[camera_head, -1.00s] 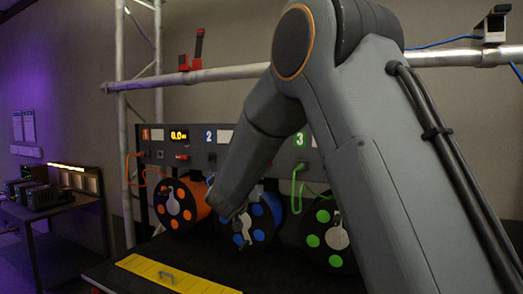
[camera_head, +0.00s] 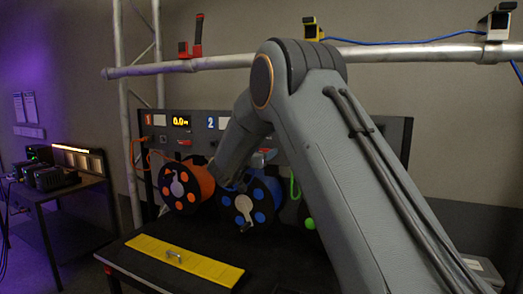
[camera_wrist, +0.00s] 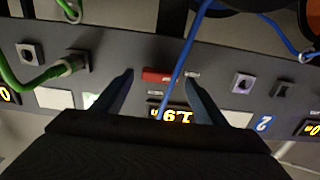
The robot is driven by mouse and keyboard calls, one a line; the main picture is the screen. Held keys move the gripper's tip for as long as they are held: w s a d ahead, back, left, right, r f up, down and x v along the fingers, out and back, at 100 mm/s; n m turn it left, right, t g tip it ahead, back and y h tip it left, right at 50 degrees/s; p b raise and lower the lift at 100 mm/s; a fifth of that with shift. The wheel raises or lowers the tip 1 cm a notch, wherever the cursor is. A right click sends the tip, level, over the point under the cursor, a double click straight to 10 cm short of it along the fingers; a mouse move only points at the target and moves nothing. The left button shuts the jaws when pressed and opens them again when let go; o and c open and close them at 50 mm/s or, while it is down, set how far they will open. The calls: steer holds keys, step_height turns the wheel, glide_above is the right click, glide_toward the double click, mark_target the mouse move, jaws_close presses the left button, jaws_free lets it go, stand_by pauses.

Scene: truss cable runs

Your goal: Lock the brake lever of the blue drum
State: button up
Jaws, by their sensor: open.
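The blue drum (camera_head: 262,202) hangs below the panel, between the orange drum (camera_head: 186,187) and a mostly hidden green one. Its dark face has blue discs and a pale grey hub piece (camera_head: 243,205); I cannot clearly tell the brake lever or its setting. My arm reaches down over the drum's upper left, and its end is partly hidden in the head view. In the wrist view my gripper (camera_wrist: 158,82) is open, with its fingers apart in front of the upside-down panel (camera_wrist: 115,60). A blue cable (camera_wrist: 181,62) crosses between the fingers; I see nothing gripped.
A lit display (camera_wrist: 170,114) and a red piece (camera_wrist: 157,75) lie behind the fingers. A green cable (camera_wrist: 35,78) plugs into the panel at left. A yellow plate with a handle (camera_head: 185,262) lies on the dark bench. A truss tube (camera_head: 220,63) runs above, carrying clamps.

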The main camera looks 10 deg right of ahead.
steer(key=shift+d, duration=0.1)
steer(key=c, duration=1.1)
steer(key=shift+o, duration=0.2)
steer(key=shift+f+m+b, duration=0.1)
steer(key=shift+m+b, duration=0.3)
steer(key=shift+b, duration=0.15)
steer(key=m+b, duration=0.8)
steer(key=b, duration=0.1)
steer(key=shift+d+m, duration=0.15)
steer(key=shift+m, duration=0.15)
steer(key=m+b, duration=0.5)
steer(key=b, duration=0.1)
steer(key=shift+s+d+b, duration=0.1)
steer(key=shift+b, duration=0.2)
steer(key=m+b, duration=0.3)
steer(key=shift+s, duration=0.1)
steer(key=shift+m+b, duration=0.4)
